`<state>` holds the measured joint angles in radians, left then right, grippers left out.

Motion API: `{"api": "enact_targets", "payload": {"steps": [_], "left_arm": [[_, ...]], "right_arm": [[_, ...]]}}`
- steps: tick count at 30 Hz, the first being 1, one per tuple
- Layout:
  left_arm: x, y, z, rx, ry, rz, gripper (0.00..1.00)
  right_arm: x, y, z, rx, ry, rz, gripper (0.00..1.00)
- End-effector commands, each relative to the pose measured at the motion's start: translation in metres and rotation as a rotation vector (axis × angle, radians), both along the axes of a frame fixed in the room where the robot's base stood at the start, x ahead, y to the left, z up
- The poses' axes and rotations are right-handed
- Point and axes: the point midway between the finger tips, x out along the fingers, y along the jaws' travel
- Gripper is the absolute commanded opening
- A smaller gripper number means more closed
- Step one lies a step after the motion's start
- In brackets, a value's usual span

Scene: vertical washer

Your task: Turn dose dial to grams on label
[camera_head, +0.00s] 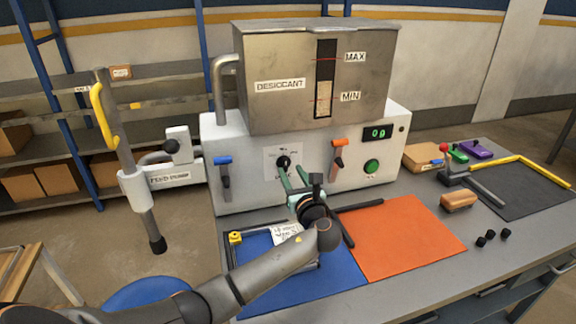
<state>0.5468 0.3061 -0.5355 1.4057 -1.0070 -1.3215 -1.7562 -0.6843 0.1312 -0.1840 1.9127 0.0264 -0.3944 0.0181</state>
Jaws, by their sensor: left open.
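The dose dial (284,161) is a small black knob on a white scale plate on the front of the pale machine. The green display (379,132) at upper right of the panel seems to read 0 g. My left gripper (292,169) is open, its two greenish fingers reaching up toward the panel just below and beside the dial. I cannot tell whether a finger touches the dial. A white label (284,234) with handwriting lies on the blue mat, partly hidden by my left arm; its writing is too small to read. My right gripper is not in view.
A steel desiccant hopper (310,75) tops the machine. A blue-handled lever (224,172) and an orange-handled lever (338,155) flank the dial; a green button (372,166) is at right. The orange mat (410,240) is mostly clear.

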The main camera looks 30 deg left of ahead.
Motion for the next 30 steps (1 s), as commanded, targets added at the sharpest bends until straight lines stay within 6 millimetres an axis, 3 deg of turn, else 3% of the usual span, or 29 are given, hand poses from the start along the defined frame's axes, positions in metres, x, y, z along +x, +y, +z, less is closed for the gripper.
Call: {"api": "enact_targets", "payload": {"steps": [7,19,30], "left_arm": [[0.022,0.026,0.000,0.001,-0.001,0.001,0.45],[0.027,0.032,0.000,0.000,0.000,0.000,0.45],[0.027,0.032,0.000,0.000,0.000,0.000,0.04]], "right_arm": [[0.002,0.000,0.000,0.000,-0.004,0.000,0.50],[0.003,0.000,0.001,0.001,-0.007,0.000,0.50],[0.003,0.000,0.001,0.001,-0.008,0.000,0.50]]}}
